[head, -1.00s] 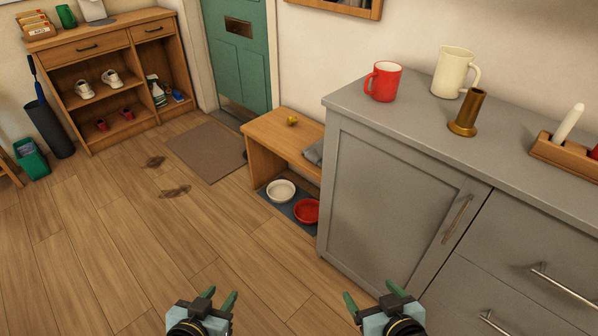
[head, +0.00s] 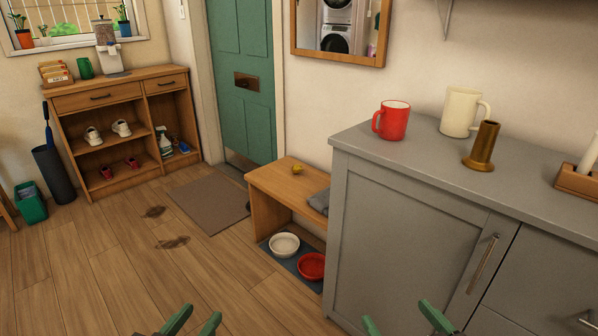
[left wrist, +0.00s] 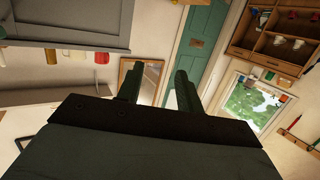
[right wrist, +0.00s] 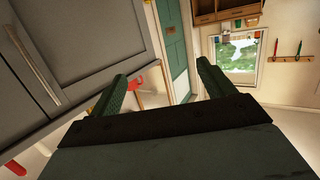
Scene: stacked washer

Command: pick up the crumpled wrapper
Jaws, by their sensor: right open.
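A small yellow lump (head: 297,169) lies on the wooden bench (head: 270,183) beside the door; it may be the crumpled wrapper, but it is too small to be sure. My left gripper (head: 196,319) is open and empty at the bottom of the head view, well short of the bench. My right gripper (head: 402,316) is open and empty at the bottom, in front of the grey cabinet. Both pairs of fingers show apart in the left wrist view (left wrist: 158,88) and right wrist view (right wrist: 163,82). Neither wrist view clearly shows the lump.
The grey cabinet (head: 400,215) stands at the right, with a red mug (head: 392,121), cream mug (head: 459,112) and brass holder (head: 482,147) on top. A grey cloth (head: 319,201) lies on the bench; white (head: 284,244) and red bowls (head: 311,265) sit below. The left floor is mostly clear.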

